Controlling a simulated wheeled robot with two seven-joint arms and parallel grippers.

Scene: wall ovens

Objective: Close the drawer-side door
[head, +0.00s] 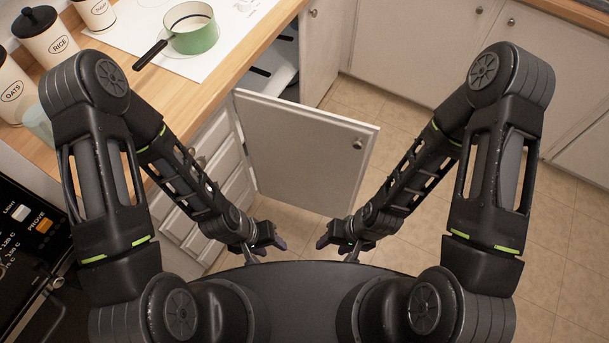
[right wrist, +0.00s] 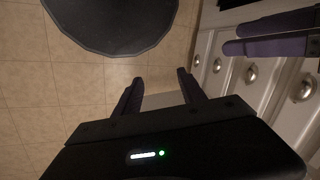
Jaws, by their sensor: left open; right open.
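The drawer-side door (head: 300,150) is a white cabinet door with a round knob (head: 357,143) near its upper right corner. It stands wide open, hinged on its left side beside the stack of drawers (head: 215,160). The opening behind it shows a light interior (head: 280,65). My left gripper (head: 270,245) is open and empty, low in front of the door's lower left. My right gripper (head: 333,244) is open and empty, below the door's lower right. In the right wrist view its two fingers (right wrist: 160,92) are apart with nothing between them. Neither gripper visibly touches the door.
A wooden counter (head: 225,90) carries a white hob with a green saucepan (head: 193,32) and several canisters (head: 55,35) at left. An oven panel (head: 30,235) is at lower left. White cabinets (head: 420,50) line the back. Tiled floor (head: 420,130) is free to the right.

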